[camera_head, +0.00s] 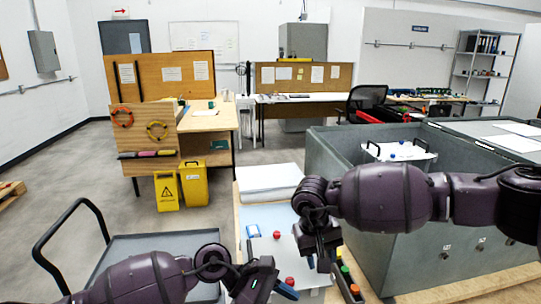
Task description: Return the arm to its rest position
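My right arm reaches in from the right edge, and its gripper (322,256) hangs downward over the right side of the workbench. My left arm comes in from the lower left, and its gripper (264,284) is low over the front of the bench, beside a blue part (287,291) and a red knob (289,281). The fingers are small and dark, so I cannot tell whether either gripper is open or shut. A second red knob (277,235) and a small blue-and-white item (253,231) lie on the light work surface (262,215).
A large grey bin (440,245) stands close on the right, with a white tray (398,151) inside. White slabs (268,178) lie at the bench's back. A grey cart (150,243) is at left.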

